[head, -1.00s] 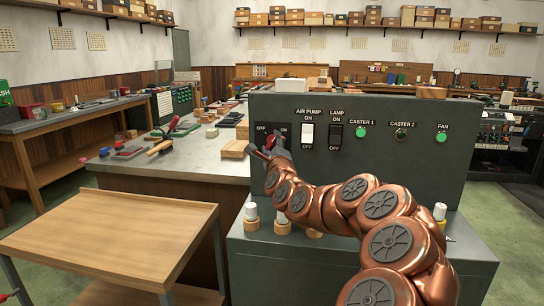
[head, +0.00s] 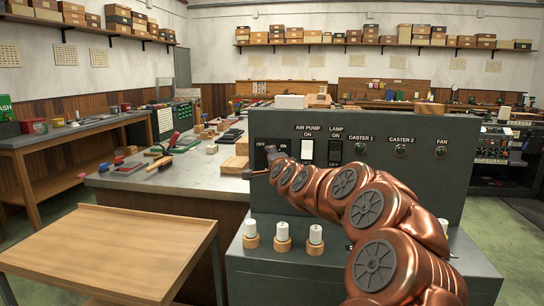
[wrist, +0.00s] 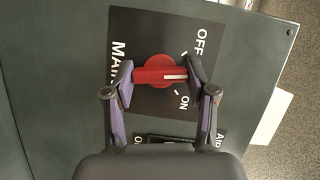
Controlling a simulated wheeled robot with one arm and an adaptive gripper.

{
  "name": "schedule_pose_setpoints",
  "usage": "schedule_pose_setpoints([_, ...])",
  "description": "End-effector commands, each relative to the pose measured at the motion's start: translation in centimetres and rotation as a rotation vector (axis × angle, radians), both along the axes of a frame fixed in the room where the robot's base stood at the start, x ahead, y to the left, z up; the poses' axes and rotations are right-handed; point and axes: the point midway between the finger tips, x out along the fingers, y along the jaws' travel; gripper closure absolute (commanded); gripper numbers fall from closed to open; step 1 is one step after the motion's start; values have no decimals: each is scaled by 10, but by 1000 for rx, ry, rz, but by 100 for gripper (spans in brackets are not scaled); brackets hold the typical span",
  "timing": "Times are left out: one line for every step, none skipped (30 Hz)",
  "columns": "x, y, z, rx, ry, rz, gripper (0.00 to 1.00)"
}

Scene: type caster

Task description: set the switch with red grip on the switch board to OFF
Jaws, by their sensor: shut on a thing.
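The switch's red grip (wrist: 155,76) sits on a black plate (wrist: 146,32) marked MAIN, OFF and ON. Its white line points right in the wrist view, between the OFF and ON ticks. My gripper (wrist: 160,78) is shut on the red grip, one finger at each end. In the head view, the switch board (head: 400,190) stands on a grey cabinet, and my gripper (head: 258,172) is at its left end.
White AIR PUMP (head: 307,151) and black LAMP (head: 334,152) rocker switches are just right of the plate. Several white-topped wooden pieces (head: 282,232) stand on the cabinet ledge below. A wooden cart (head: 110,255) is at front left.

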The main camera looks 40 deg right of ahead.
Motion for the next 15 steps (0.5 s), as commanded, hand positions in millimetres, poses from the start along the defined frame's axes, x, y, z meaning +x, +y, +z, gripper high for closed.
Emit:
schedule_pose_setpoints([-1, -1, 5, -28, 38, -4, 79])
schedule_pose_setpoints([0, -1, 5, -45, 63, -3, 79])
schedule_pose_setpoints([-1, -1, 5, -66, 94, -4, 79])
schedule_pose_setpoints([-1, -2, 5, -81, 118, -3, 79])
schedule_pose_setpoints([0, -1, 5, -98, 142, -2, 79])
schedule_pose_setpoints([0, -1, 4, -118, 172, -2, 79])
schedule_pose_setpoints([0, -1, 4, -133, 195, -2, 79])
schedule_pose_setpoints([0, -1, 4, -148, 217, -2, 79])
schedule_pose_setpoints([0, -1, 4, -168, 244, -2, 79])
schedule_pose_setpoints([0, -1, 5, -182, 265, -2, 79])
schedule_pose_setpoints([0, -1, 5, -196, 283, -2, 79])
schedule_pose_setpoints([0, -1, 5, -215, 308, -3, 79])
schedule_pose_setpoints([0, -1, 5, -227, 326, -3, 79])
schedule_pose_setpoints([0, -1, 5, -237, 342, -3, 79])
schedule_pose_setpoints([0, -1, 5, -253, 364, -3, 79])
